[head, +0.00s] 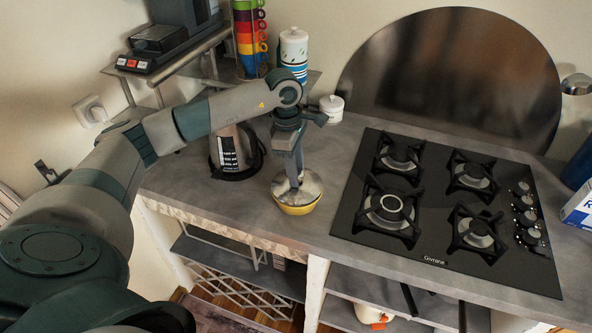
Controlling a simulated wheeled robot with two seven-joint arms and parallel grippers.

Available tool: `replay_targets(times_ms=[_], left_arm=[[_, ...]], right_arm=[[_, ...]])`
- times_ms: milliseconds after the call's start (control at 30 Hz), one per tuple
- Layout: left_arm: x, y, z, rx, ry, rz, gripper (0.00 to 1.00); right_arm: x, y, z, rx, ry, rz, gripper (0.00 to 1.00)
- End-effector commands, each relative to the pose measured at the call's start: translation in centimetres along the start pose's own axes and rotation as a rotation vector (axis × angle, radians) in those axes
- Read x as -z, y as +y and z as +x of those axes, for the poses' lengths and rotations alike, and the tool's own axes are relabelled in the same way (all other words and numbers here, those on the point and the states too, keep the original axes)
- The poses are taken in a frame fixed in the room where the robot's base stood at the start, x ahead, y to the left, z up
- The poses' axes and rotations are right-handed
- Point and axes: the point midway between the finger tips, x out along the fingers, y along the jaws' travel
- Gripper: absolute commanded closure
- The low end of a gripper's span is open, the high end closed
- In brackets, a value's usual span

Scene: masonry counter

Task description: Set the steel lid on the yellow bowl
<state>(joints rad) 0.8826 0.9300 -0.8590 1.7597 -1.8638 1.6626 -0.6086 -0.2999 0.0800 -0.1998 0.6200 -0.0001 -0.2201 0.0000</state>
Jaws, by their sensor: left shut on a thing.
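The yellow bowl (296,209) stands on the grey counter, left of the hob. The round steel lid (311,188) is over the bowl's mouth and covers nearly all of it. Only a band of the bowl's yellow side shows below the lid. I cannot tell whether the lid rests on the rim or hangs just above it. My left gripper (294,183) points down from above and is shut on the lid at its middle. The gripper hides the part of the lid that it holds. My right gripper is not in view.
A kettle (233,152) stands close behind and left of the bowl. The black gas hob (350,215) lies to the right. A small white lidded jar (332,107) and a tall white canister (294,50) stand at the back. The counter's front edge is near the bowl.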

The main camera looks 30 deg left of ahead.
Motion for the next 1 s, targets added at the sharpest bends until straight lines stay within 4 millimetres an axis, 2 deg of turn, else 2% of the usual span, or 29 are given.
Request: replay_targets(times_ms=[533, 567, 633, 1000], left_arm=[[0.05, 0.01, 0.33, 0.000, 0.000, 0.000, 1.00], [0.04, 0.01, 0.27, -0.001, 0.000, 0.000, 0.64], [0.04, 0.01, 0.25, 0.000, 0.000, 0.000, 0.47], [0.05, -0.01, 0.29, 0.000, 0.000, 0.000, 0.47]], right_arm=[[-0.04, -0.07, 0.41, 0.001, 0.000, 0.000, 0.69], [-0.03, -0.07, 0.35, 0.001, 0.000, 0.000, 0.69], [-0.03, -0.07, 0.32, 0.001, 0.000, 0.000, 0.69], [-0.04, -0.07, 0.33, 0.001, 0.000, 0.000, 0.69]])
